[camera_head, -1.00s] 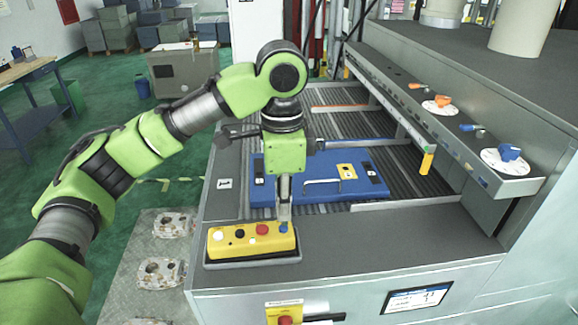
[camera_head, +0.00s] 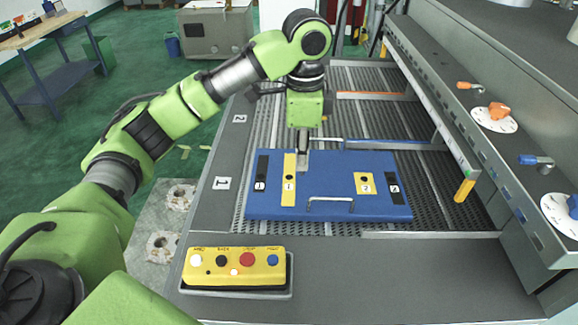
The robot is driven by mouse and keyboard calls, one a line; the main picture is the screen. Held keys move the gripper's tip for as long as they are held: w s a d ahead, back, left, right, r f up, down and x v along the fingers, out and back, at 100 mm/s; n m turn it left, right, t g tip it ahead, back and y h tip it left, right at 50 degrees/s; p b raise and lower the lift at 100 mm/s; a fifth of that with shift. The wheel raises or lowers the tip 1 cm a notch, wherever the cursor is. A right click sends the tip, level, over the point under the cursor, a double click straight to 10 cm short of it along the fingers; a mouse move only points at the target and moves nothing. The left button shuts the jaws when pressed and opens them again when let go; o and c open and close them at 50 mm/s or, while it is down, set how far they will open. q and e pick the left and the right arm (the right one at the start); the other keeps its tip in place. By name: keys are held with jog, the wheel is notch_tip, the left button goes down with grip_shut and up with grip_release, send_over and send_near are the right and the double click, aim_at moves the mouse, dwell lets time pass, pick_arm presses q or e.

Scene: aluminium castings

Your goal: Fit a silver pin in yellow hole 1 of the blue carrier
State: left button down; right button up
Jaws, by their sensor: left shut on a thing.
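The blue carrier (camera_head: 330,212) lies flat on the slatted bed. It has a tall yellow patch (camera_head: 289,196) marked 1 with a dark hole, a smaller yellow patch (camera_head: 365,184) marked 2, black strips at both ends and a metal handle. My left gripper (camera_head: 303,152) points down over the carrier's far edge, just right of the top of yellow patch 1. It is shut on a small silver piece (camera_head: 303,161), apparently the pin. Its lower end shows against the carrier; I cannot tell whether it touches. My right gripper is not in view.
A yellow button box (camera_head: 232,267) stands on the grey front ledge. A rail with a yellow end (camera_head: 464,191) and a panel with orange (camera_head: 498,111) and blue (camera_head: 536,160) handles border the right. Castings (camera_head: 163,246) lie on the left.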

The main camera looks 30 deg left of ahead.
pick_arm(q)
jog(key=w+a+f, duration=0.1)
jog(key=f, duration=0.1)
jog(key=w+a+f+p, duration=0.1)
jog(key=w+a+f, duration=0.1)
jog(key=w+a+f+p, duration=0.1)
jog(key=w+a+f, duration=0.1)
jog(key=shift+f, duration=0.1)
jog(key=shift+a+f, duration=0.2)
jog(key=f+p, duration=0.2)
jog(key=f, duration=0.1)
jog(key=shift+w+a+p, duration=0.15)
jog(key=shift+a+p, duration=0.1)
jog(key=shift+p, duration=0.15)
jog(key=shift+f, duration=0.45)
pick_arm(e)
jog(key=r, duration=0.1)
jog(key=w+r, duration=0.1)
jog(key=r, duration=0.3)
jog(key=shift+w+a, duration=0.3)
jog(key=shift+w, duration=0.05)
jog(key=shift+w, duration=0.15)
pick_arm(q)
jog(key=c, duration=2.2)
grip_release()
jog(key=shift+f, duration=0.15)
jog(key=shift+o, duration=0.2)
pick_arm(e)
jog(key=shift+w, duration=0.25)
